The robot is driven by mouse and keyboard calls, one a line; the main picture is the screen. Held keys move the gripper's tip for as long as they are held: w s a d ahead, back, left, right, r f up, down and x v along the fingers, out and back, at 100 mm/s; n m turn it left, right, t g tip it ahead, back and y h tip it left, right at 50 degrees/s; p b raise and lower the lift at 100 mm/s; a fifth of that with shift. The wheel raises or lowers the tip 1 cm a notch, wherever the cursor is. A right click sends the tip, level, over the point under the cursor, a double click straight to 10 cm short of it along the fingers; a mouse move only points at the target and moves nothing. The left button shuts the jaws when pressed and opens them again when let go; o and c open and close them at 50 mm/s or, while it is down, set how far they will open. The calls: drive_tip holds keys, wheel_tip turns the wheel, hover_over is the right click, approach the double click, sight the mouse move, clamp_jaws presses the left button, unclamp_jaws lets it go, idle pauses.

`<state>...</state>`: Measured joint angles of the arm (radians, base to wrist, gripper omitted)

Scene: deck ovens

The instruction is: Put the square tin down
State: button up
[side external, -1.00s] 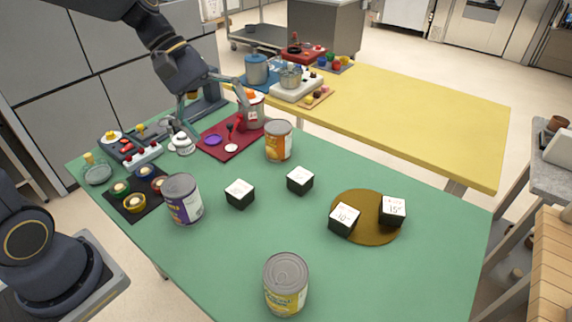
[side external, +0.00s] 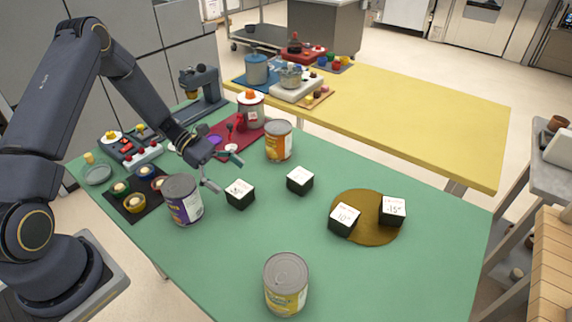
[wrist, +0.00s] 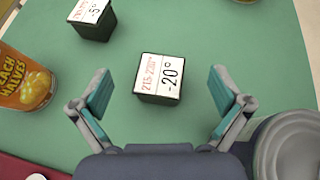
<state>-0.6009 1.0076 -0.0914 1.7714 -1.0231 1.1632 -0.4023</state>
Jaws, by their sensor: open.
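Several square black blocks with white labelled tops stand on the green table; I cannot tell which one the task calls the square tin. The block marked -20° (wrist: 160,78) is in the middle of the wrist view, between and ahead of my open, empty fingers (wrist: 160,92). In the side view my gripper (side external: 225,174) is just above and behind that block (side external: 240,195), apart from it. The -5° block (wrist: 93,18) shows at the wrist view's top left and right of it in the side view (side external: 300,181). Two more, -10° (side external: 344,219) and -15° (side external: 392,211), stand on a round brown board (side external: 371,238).
A purple-labelled can (side external: 184,200) stands close left of my gripper. A peach can (side external: 279,141) is behind, a yellow can (side external: 286,285) in front. A red mat (side external: 222,146) and dark tray (side external: 133,207) hold small things.

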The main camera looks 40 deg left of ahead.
sight(238, 188)
drive_tip(key=f, duration=0.1)
drive_tip(key=d+f, duration=0.1)
drive_tip(key=f, duration=0.1)
drive_tip(key=shift+w+d+f, duration=0.15)
drive_tip(key=shift+d+f, duration=0.15)
drive_tip(key=shift+d, duration=0.1)
drive_tip(key=shift+w+d+f, duration=0.1)
drive_tip(key=shift+d+f, duration=0.1)
drive_tip(key=shift+d, duration=0.25)
drive_tip(key=c, duration=1.7)
